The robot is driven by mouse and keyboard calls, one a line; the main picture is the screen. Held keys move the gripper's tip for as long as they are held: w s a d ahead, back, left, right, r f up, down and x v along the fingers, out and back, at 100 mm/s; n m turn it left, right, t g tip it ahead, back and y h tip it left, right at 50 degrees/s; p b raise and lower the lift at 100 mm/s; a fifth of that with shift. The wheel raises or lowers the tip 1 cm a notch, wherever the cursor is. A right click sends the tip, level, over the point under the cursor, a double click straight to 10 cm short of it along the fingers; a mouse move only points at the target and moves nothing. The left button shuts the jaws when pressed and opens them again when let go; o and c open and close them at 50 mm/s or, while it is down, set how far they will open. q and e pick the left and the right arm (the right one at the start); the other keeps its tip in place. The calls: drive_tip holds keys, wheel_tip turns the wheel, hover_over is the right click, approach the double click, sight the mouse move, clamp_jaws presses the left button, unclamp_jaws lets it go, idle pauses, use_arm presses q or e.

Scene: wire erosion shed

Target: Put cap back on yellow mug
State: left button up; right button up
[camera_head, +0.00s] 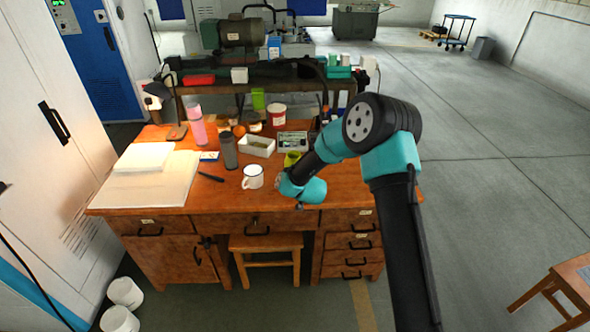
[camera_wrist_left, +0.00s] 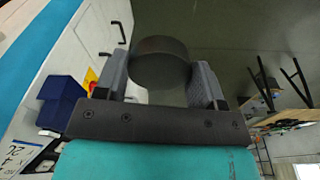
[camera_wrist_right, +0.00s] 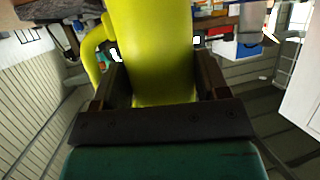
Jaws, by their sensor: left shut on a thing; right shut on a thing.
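The yellow mug (camera_head: 292,158) shows just behind the end of my right arm, over the desk in the head view. In the right wrist view the yellow-green mug (camera_wrist_right: 150,45) fills the space between the fingers, its handle to the left. My right gripper (camera_wrist_right: 155,85) is shut on its body. The mug's top is out of that view. A dark grey round cap (camera_wrist_left: 160,60) sits between the fingers of my left gripper (camera_wrist_left: 160,85), which is shut on it. My left arm is not in the head view, so the cap and mug appear apart.
The wooden desk (camera_head: 185,215) holds a white mug (camera_head: 252,177), a dark grey bottle (camera_head: 229,150), a pink bottle (camera_head: 197,126), a white tray (camera_head: 257,146) and a red-and-white tub (camera_head: 277,115). Papers (camera_head: 150,180) cover its left side. A stool (camera_head: 265,243) stands at its front.

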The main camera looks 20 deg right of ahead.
drive_tip(key=shift+s+a+r, duration=0.1)
drive_tip(key=shift+s+a, duration=0.15)
drive_tip(key=shift+s, duration=0.6)
drive_tip(key=shift+s+a+r, duration=0.1)
drive_tip(key=shift+s+a, duration=0.2)
drive_tip(key=shift+s, duration=0.5)
drive_tip(key=shift+s+a+r, duration=0.1)
drive_tip(key=shift+s+a, duration=0.15)
drive_tip(key=shift+s, duration=0.6)
drive_tip(key=o, duration=0.7)
drive_tip(key=shift+c, duration=0.2)
drive_tip(key=c, duration=0.8)
drive_tip(key=shift+c, duration=0.2)
